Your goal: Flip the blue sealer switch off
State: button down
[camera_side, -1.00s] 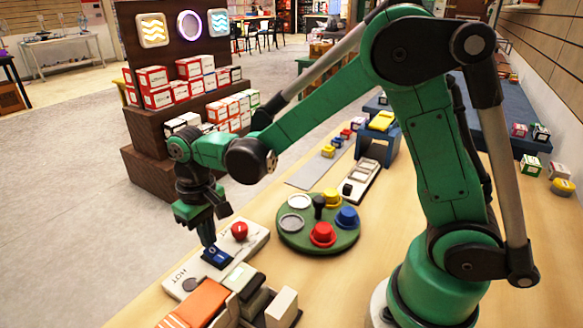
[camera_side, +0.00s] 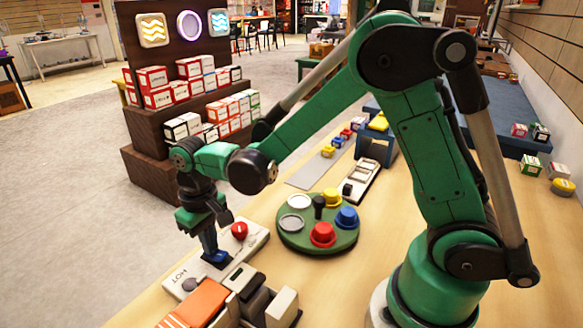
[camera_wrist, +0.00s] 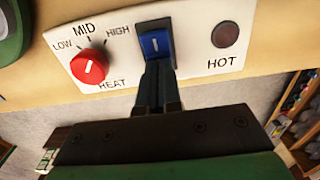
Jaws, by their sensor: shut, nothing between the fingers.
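The blue sealer switch (camera_wrist: 155,43) sits on a white panel (camera_wrist: 195,60) between a red heat knob (camera_wrist: 89,67) and a dark round HOT lamp (camera_wrist: 225,34). It has a white line mark on its face. In the side view the switch (camera_side: 216,258) is partly hidden under my gripper. My gripper (camera_side: 211,249) is shut, empty and pointing down at the switch. In the wrist view my closed fingertips (camera_wrist: 158,68) are at the switch's lower edge; I cannot tell whether they touch it. The HOT lamp looks unlit. The knob's pointer is toward MID.
A green round tray (camera_side: 290,240) with coloured knobs or cups stands right of the panel. An orange and dark device (camera_side: 205,300) sits close in front. Shelves with boxes (camera_side: 195,90) stand behind. The wooden table is clear near my base.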

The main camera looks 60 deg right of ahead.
jog(key=shift+r, duration=3.55)
jog(key=s+d+r+t, duration=0.3)
jog(key=s+d+t, duration=0.3)
jog(key=s+t, duration=0.1)
jog(key=shift+s, duration=0.55)
